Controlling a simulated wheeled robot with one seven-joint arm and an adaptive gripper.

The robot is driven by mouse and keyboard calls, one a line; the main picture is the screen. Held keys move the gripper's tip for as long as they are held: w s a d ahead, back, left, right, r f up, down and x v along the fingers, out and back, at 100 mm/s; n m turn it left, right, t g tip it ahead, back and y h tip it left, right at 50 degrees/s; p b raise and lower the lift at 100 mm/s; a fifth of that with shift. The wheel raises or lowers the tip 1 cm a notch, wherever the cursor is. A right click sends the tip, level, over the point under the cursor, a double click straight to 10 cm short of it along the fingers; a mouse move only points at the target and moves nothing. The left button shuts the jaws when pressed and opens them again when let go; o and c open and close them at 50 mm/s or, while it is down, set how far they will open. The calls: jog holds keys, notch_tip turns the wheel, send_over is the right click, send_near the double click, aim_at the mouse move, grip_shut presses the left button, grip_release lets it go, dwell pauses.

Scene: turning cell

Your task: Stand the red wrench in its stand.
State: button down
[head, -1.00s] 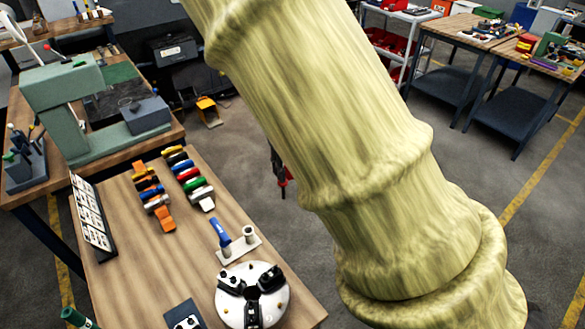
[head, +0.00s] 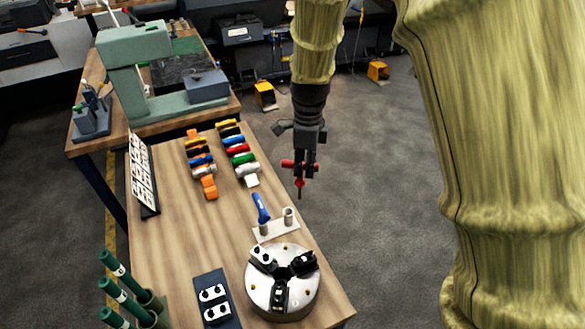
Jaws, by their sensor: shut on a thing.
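The red wrench (head: 299,186) is a T-shaped key with a crossbar and a thin shaft that points down. My gripper (head: 304,170) is shut on it near the crossbar and holds it upright, in the air. In the picture, it shows just beyond the right edge of the wooden table. The stand (head: 277,230) is a pale plate with two upright sockets, on the table below and to the left of my gripper. A blue-handled wrench (head: 261,208) stands tilted in the left socket. The right socket (head: 289,215) looks empty. The wrench and the stand are apart.
A round three-jaw chuck (head: 282,284) sits just in front of the stand. Two rows of coloured clamps (head: 240,150) lie farther back. A green machine (head: 140,75) stands behind.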

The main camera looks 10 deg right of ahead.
aim_at(292, 162)
jog(key=a+n, duration=0.1)
jog(key=w+a+n, duration=0.1)
jog(key=a, duration=0.1)
jog(key=shift+r, duration=0.1)
jog(key=shift+a+n+b, duration=0.1)
jog(key=shift+n+b, duration=0.2)
jog(key=shift+f+b, duration=3.9)
jog(key=shift+f, duration=1.75)
jog(key=c, duration=1.3)
grip_release()
jog(key=shift+o, duration=0.2)
